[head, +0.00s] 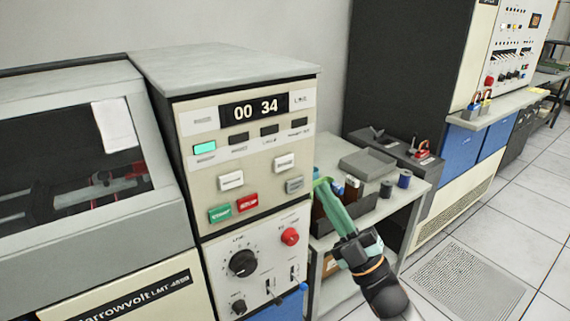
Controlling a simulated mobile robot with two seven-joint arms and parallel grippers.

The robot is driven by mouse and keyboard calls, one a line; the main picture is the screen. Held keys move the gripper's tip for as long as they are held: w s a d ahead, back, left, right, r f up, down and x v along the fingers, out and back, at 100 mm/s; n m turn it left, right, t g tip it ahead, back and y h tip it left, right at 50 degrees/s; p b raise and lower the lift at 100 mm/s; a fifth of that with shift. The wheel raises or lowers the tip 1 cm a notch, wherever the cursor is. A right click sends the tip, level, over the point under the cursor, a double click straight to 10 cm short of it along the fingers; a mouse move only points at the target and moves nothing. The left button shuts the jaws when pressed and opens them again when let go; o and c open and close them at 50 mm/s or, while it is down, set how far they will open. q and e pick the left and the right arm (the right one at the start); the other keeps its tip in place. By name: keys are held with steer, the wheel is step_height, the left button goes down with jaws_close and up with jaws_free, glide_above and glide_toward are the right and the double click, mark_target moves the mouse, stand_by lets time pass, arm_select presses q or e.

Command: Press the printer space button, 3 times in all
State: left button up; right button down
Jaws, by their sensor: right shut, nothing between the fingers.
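The printer's control panel (245,150) is on the front of a cream and dark cabinet. It carries two white buttons, a left one (231,180) and an upper right one (284,162), and a grey button (294,185). Below are a green button (219,213) and a red button (247,203). The labels are too small to tell which is the space button. The counter (254,106) reads 00 34. One lamp (204,147) is lit green; the others are dark. My right gripper (321,184) is shut and empty, just right of the panel in the picture, apart from the buttons. My left gripper is out of view.
A lower panel (259,262) has a black dial, a red knob and switches. Behind my right gripper stands a side table (410,190) with a grey tray (367,164) and small spools. A glass-covered machine (75,145) is at left. Floor is clear at lower right.

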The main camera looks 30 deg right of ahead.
steer(key=b, duration=0.2)
glide_toward(285, 157)
step_height(285, 157, up, 4)
steer(key=w, duration=0.1)
steer(key=shift+w+a+r, duration=0.2)
steer(key=shift+w+a, duration=0.3)
steer(key=shift+w, duration=0.3)
stand_by(0.6)
steer(key=shift+w, duration=0.1)
stand_by(0.6)
steer(key=shift+w+b, duration=0.3)
steer(key=shift+w, duration=0.05)
steer(key=shift+w+a, duration=0.1)
steer(key=shift+w, duration=0.3)
stand_by(0.5)
steer(key=shift+s, duration=0.85)
